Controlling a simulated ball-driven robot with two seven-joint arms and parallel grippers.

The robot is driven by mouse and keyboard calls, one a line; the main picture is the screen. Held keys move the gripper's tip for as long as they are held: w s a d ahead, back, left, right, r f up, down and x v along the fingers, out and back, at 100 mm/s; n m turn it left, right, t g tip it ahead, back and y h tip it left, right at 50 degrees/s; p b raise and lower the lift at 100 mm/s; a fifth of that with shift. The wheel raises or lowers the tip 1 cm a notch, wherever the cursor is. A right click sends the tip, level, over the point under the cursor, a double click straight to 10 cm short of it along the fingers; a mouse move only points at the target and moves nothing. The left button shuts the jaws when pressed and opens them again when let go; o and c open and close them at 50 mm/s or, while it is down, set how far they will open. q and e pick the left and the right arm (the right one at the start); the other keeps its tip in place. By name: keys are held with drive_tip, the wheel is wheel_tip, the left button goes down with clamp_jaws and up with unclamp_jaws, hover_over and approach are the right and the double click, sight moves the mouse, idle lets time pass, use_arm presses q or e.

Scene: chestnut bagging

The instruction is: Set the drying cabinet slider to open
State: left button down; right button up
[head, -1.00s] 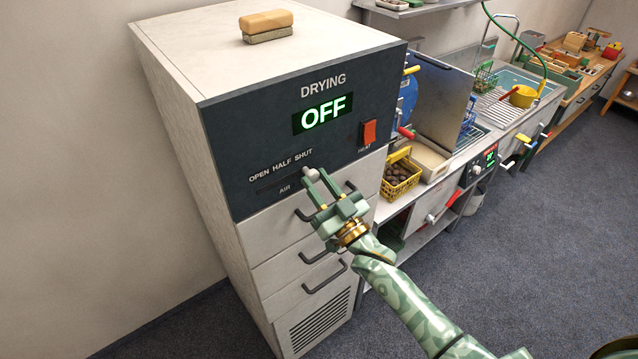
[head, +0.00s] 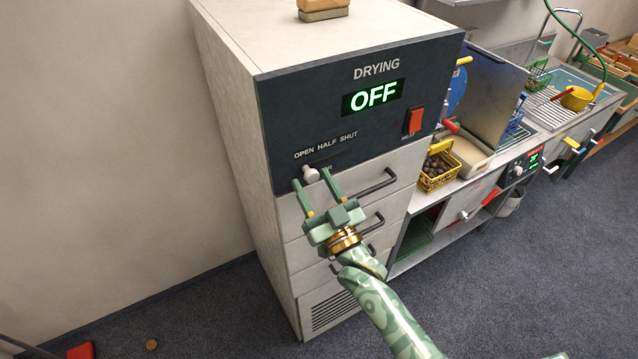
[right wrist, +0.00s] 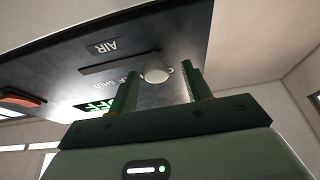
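The drying cabinet (head: 362,125) stands ahead with a dark panel and a green OFF display (head: 373,96). Its slider has a pale round knob (head: 310,174), which sits under the OPEN label at the left end of the slot. In the right wrist view, the knob (right wrist: 156,73) shows at one end of the dark slot, with the picture upside down. My green right gripper (head: 311,178) is open. Its two fingers stand apart on either side of the knob, with a visible gap on each side in the right wrist view (right wrist: 158,86).
A red heat switch (head: 416,120) is at the panel's right. Drawer handles (head: 378,184) stick out beside and below my gripper. A yellow basket of chestnuts (head: 437,177) stands on the counter to the right. A brown block (head: 323,8) lies on the cabinet.

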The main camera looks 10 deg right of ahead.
drive_tip(key=shift+a, duration=0.1)
drive_tip(key=shift+s+f, duration=0.1)
drive_tip(key=shift+s, duration=0.05)
drive_tip(key=b+v, duration=0.4)
drive_tip(key=v, duration=1.2)
drive_tip(key=shift+f, duration=0.15)
